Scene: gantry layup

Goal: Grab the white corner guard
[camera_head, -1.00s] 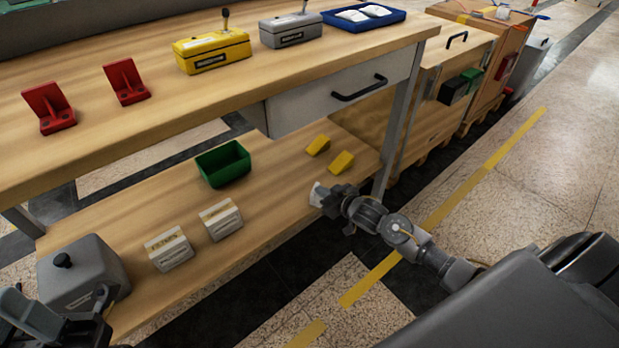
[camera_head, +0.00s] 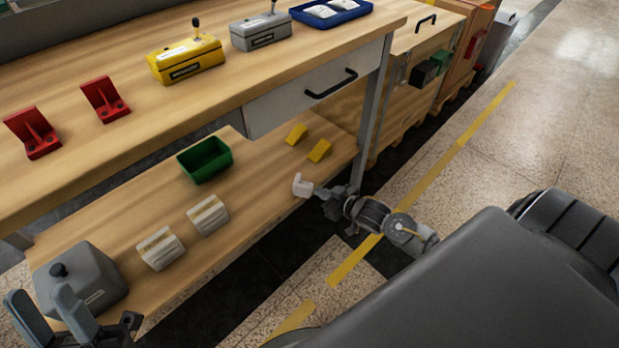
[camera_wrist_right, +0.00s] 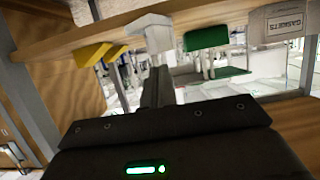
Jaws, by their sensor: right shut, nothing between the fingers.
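The white corner guard (camera_head: 301,186) stands near the front right edge of the lower wooden shelf (camera_head: 262,208). In the right wrist view the guard (camera_wrist_right: 150,28) is just beyond my right fingertips. My right gripper (camera_head: 322,192) is shut and empty, just right of the guard in the head view; its closed fingers (camera_wrist_right: 157,75) show in the right wrist view. I cannot tell whether the tips touch the guard. My left gripper (camera_head: 48,305) is at the lower left of the head view with its fingers apart, in front of the grey box and away from the guard.
On the lower shelf are two yellow wedges (camera_head: 319,150), a green bin (camera_head: 205,159), two whitish boxes (camera_head: 160,248) and a grey box with a black knob (camera_head: 82,280). The upper bench (camera_head: 130,126) and its drawer (camera_head: 318,91) overhang the shelf.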

